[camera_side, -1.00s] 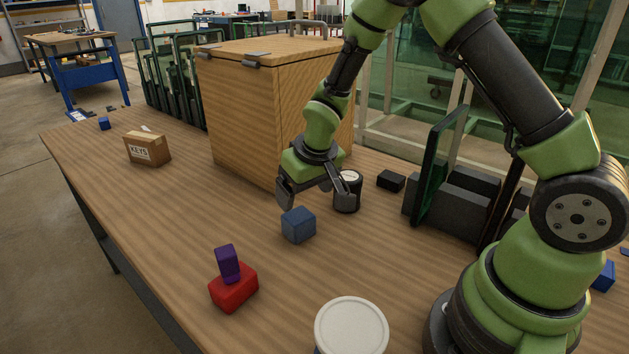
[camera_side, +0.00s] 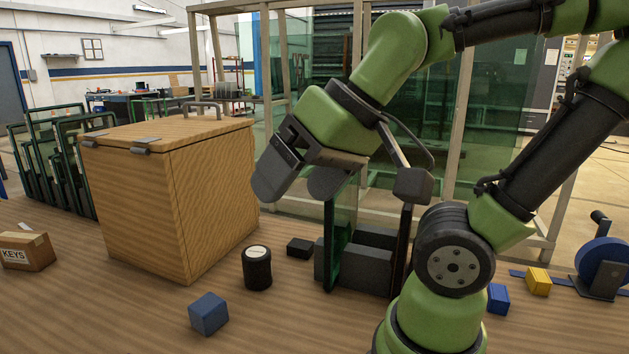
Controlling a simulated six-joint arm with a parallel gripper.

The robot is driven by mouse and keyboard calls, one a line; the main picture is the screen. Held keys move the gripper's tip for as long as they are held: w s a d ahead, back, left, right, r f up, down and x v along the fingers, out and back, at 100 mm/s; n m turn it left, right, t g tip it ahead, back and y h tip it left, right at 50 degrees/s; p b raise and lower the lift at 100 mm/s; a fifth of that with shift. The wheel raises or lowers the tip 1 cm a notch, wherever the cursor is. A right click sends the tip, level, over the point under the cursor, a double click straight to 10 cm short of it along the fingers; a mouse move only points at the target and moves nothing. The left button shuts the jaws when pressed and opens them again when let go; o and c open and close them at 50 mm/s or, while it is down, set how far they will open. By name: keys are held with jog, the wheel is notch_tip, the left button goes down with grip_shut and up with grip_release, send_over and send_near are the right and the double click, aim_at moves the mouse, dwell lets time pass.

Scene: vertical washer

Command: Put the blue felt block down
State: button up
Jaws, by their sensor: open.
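The blue felt block (camera_side: 208,314) sits flat on the wooden table, to the left of a small black canister with a white lid (camera_side: 257,268). My gripper (camera_side: 338,184) is raised well above the table, up and to the right of the block. Its fingers are spread apart with nothing held between them. The block stands apart from the gripper and touches only the table.
A large wooden box (camera_side: 168,195) stands behind the block. A small black block (camera_side: 300,248) and dark rack with glass panes (camera_side: 355,262) lie right of the canister. A KEYS carton (camera_side: 24,250) is at left. Small blue (camera_side: 497,299) and yellow (camera_side: 538,282) blocks lie at right.

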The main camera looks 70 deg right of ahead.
jog(key=shift+o, duration=0.5)
jog(key=shift+s+a+r, duration=0.1)
jog(key=shift+s+a, duration=0.05)
jog(key=shift+s, duration=0.35)
jog(key=shift+s+a, duration=0.15)
jog(key=shift+s, duration=0.35)
jog(key=n+g+h, duration=0.1)
jog(key=n+g, duration=0.1)
jog(key=g, duration=0.4)
send_over(211, 306)
jog(key=s, duration=0.1)
notch_tip(211, 306, down, 15)
jog(key=shift+g+h, duration=0.3)
jog(key=shift+g, duration=0.1)
jog(key=f, duration=0.6)
jog(key=w+f, duration=0.1)
jog(key=f, duration=0.3)
jog(key=shift+f, duration=2.95)
